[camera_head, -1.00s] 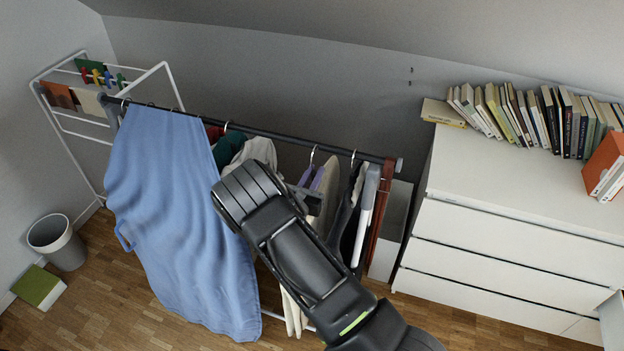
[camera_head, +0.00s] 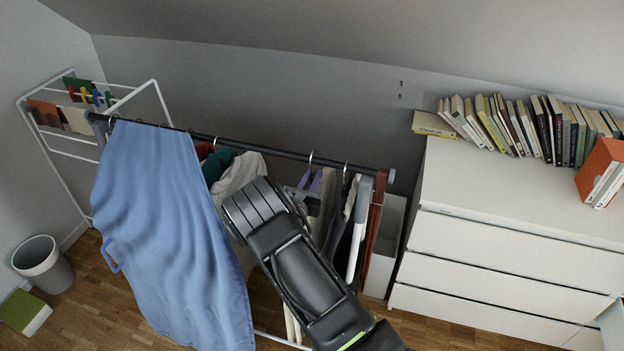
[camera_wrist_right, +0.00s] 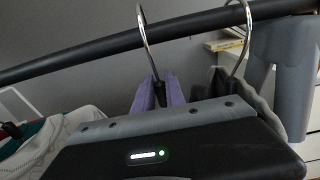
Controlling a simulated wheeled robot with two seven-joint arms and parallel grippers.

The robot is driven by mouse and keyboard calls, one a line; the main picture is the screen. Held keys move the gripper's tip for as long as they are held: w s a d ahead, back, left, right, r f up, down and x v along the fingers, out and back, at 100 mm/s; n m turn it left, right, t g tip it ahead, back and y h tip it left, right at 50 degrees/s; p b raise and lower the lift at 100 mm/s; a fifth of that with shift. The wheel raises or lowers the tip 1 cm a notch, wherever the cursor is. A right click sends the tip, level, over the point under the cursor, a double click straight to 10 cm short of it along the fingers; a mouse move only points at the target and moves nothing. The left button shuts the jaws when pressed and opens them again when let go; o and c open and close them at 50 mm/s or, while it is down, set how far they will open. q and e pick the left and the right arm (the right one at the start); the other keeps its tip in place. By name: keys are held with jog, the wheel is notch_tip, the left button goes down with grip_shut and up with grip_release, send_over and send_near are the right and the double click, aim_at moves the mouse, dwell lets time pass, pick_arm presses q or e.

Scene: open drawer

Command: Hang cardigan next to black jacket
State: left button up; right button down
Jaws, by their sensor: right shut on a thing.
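My right gripper (camera_head: 308,200) reaches in from the lower right of the head view. It is shut on a hanger with purple parts (camera_head: 312,180), which I take to carry the cardigan. The garment is mostly hidden behind my gripper and arm. The hanger's hook (camera_wrist_right: 148,35) is at the rail in the right wrist view; I cannot tell whether it rests there. A dark garment, apparently the black jacket (camera_head: 341,232), hangs just right of it. Its hook (camera_wrist_right: 242,30) is over the rail. My left gripper is not in view.
The dark rail (camera_head: 265,149) slopes across the view. A large blue cloth (camera_head: 165,230) covers its left part, with other clothes beside it. A white dresser (camera_head: 500,255) stands close on the right, a bin (camera_head: 45,262) at left.

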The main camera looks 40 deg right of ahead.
jog(key=shift+f+b, duration=0.3)
jog(key=shift+f, duration=0.15)
jog(key=c, duration=1.3)
grip_release()
jog(key=shift+f, duration=0.1)
jog(key=b+v, duration=0.1)
jog(key=v, duration=0.7)
